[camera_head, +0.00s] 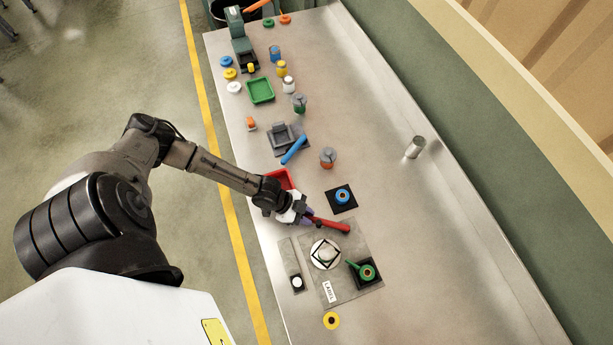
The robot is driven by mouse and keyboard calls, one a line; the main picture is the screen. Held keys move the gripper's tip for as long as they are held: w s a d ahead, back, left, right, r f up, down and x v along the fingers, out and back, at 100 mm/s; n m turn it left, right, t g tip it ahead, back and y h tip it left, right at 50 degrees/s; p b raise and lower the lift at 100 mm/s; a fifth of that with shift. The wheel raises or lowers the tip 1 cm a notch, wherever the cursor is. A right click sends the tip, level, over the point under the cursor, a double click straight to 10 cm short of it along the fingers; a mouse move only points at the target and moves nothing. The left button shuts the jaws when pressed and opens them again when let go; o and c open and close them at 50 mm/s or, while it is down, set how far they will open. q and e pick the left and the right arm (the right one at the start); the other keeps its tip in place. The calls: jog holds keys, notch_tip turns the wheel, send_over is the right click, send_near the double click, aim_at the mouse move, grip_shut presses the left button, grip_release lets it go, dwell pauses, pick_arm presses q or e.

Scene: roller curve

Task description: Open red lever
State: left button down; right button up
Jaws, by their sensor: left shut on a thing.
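The red lever (329,224) is a red bar that points to the right from my left gripper, above the near half of the metal table. My left gripper (305,217) is at the bar's left end and is shut on it. The fingers hide that end and whatever it is fixed to. My right gripper is not in view.
The metal table (385,210) holds a red tray (279,179) behind my gripper, a blue ring on a black square (341,197), a grey plate (345,285) with a green-handled part (367,272), and a blue lever (294,150). The table's right side is mostly clear, except for a metal cylinder (414,147).

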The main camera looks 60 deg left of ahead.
pick_arm(q)
jog(key=c, duration=1.3)
grip_release()
jog(key=shift+c, duration=0.2)
jog(key=shift+o, duration=0.3)
jog(key=shift+w, duration=0.1)
jog(key=shift+a+r, duration=0.1)
jog(key=shift+a, duration=0.05)
jog(key=v, duration=1.3)
jog(key=shift+r+p, duration=0.2)
jog(key=shift+p, duration=0.15)
jog(key=shift+a, duration=0.15)
